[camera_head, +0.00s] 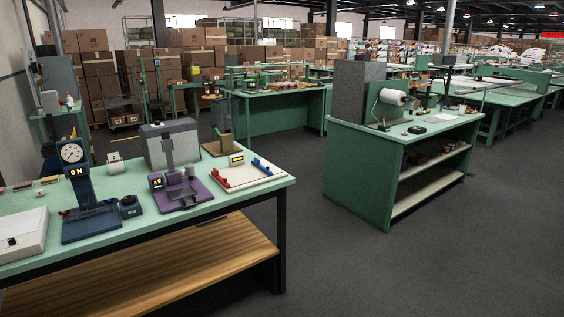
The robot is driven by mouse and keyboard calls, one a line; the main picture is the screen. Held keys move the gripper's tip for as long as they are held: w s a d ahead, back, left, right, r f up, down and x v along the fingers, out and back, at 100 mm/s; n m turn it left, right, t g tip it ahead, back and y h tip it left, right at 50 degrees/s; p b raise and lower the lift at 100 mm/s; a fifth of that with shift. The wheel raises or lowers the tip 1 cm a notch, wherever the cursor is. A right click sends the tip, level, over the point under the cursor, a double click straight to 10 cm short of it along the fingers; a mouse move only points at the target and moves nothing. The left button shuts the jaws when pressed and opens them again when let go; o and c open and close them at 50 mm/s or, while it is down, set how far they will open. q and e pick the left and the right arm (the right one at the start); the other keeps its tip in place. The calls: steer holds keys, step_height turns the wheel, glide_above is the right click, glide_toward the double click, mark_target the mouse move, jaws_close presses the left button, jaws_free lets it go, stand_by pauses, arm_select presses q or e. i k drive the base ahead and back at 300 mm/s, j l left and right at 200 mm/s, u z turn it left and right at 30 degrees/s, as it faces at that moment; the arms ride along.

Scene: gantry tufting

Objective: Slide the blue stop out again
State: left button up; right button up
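A white board (243,180) lies near the right end of the green-topped bench on the left. A small blue stop (257,164) stands on the board's right part, with blue showing along a short line there. Red pieces (220,178) stand along the board's left part. The blue stop is small in this view, and I cannot tell how far it is slid along. Neither of my grippers is in view.
A blue dial gauge stand (78,185) is further left. Open floor (340,260) lies right of the bench, before a green workstation (360,170).

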mark_target(256, 162)
steer(key=i+j+z, duration=0.2)
steer(key=i+z, duration=0.2)
steer(key=i+j+z, duration=0.35)
